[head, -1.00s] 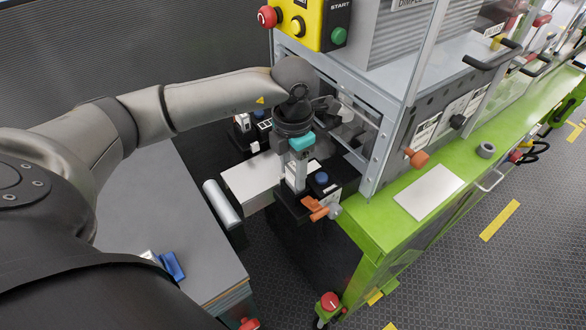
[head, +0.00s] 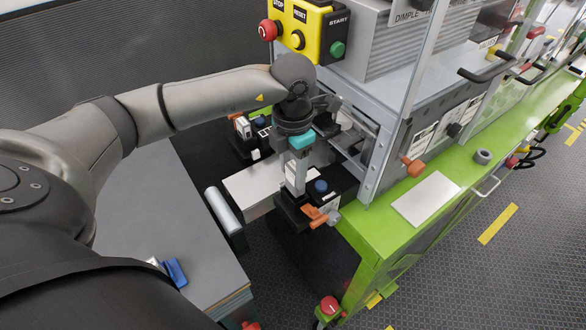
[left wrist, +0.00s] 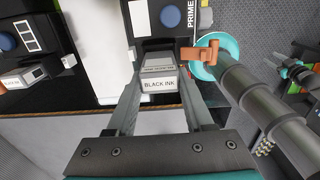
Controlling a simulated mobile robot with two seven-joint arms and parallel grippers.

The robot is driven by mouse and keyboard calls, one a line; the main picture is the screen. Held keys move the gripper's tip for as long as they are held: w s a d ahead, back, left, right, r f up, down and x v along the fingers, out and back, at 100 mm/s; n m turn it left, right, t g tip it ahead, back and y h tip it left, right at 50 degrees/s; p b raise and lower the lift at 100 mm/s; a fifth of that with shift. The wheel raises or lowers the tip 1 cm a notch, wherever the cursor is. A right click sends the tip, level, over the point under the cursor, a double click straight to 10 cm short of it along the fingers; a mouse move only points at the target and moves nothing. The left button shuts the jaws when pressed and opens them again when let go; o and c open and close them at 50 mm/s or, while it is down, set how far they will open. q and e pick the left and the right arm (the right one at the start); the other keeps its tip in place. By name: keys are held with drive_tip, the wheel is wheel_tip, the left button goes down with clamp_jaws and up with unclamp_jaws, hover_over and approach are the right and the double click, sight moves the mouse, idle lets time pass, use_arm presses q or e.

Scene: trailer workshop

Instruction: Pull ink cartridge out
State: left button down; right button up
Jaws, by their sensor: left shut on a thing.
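The ink cartridge (left wrist: 160,86), grey with a white "BLACK INK" label, sits between the fingers of my left gripper (left wrist: 160,78) in the left wrist view. The gripper is shut on it from both sides. In the head view my left gripper (head: 297,178) points down at the black printer unit (head: 290,213) and mostly hides the cartridge. The unit has a blue knob (head: 321,186) and an orange lever (head: 319,215). In the left wrist view the cartridge's far end meets the unit; how deep it sits I cannot tell. My right gripper is not in view.
A second unit with a white cartridge (head: 243,127) stands behind to the left. A white block (head: 250,186) lies between the units. The green machine bench (head: 375,228) and its metal frame stand close on the right. A grey table (head: 150,215) is at left.

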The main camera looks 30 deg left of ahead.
sight(293, 168)
use_arm(q)
drive_tip(key=shift+r+p, duration=0.7)
drive_tip(key=shift+r, duration=0.4)
drive_tip(key=shift+r, duration=0.15)
drive_tip(key=shift+r+p, duration=1)
drive_tip(key=shift+r, duration=0.45)
